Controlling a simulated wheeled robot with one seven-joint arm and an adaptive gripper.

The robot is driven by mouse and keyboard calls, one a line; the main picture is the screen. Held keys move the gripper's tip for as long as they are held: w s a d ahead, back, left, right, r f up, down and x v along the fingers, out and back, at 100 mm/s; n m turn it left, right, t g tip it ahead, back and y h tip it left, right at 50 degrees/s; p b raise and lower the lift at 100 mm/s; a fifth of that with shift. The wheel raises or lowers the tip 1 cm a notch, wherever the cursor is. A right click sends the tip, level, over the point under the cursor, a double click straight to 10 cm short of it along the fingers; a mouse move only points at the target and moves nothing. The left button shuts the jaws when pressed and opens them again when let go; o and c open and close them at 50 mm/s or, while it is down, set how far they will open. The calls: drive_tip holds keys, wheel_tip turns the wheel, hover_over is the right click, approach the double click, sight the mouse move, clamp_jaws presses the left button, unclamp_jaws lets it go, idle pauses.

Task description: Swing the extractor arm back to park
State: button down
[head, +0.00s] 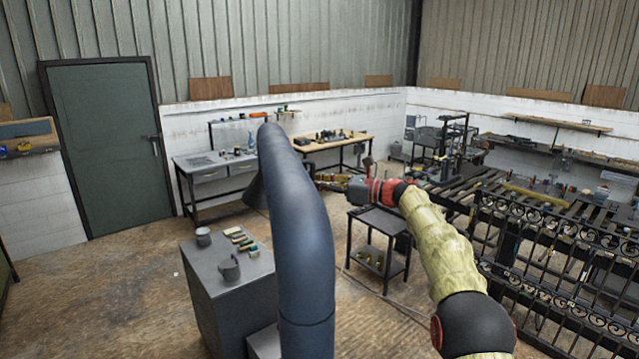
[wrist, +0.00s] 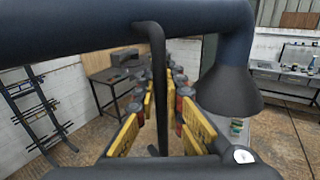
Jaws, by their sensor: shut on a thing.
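The extractor arm (head: 305,235) is a thick blue-grey duct that rises in front of the camera in the head view and bends over at the top. Its flared hood (head: 256,192) shows just left of the duct. In the wrist view the duct (wrist: 90,40) crosses the top and turns down into the dark conical hood (wrist: 229,90) at right. A thin dark handle bar (wrist: 158,70) bends down from the duct between the yellow finger pads. My gripper (wrist: 161,88) is shut on this handle. In the head view my gripper (head: 330,182) is partly hidden behind the duct.
A grey cabinet (head: 225,290) with mugs and small items stands left of the duct. A small black trolley (head: 377,250) stands below my arm. A long bench with ironwork (head: 560,230) fills the right side. Open floor (head: 120,270) lies at the left, before the green door (head: 108,145).

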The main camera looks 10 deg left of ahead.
drive_tip(key=s+a+n+g, duration=0.1)
drive_tip(key=s+a, duration=0.2)
drive_tip(key=a, duration=0.5)
drive_tip(key=s+a+n+g, duration=0.1)
drive_tip(key=s+a+g, duration=0.1)
drive_tip(key=a, duration=0.7)
drive_tip(key=shift+s, duration=0.7)
drive_tip(key=c, duration=2)
unclamp_jaws()
drive_tip(key=shift+s+a, duration=0.15)
drive_tip(key=shift+s, duration=0.05)
drive_tip(key=shift+o, duration=0.5)
drive_tip(key=shift+w, duration=0.1)
drive_tip(key=d, duration=1.2)
drive_tip(key=shift+s, duration=0.2)
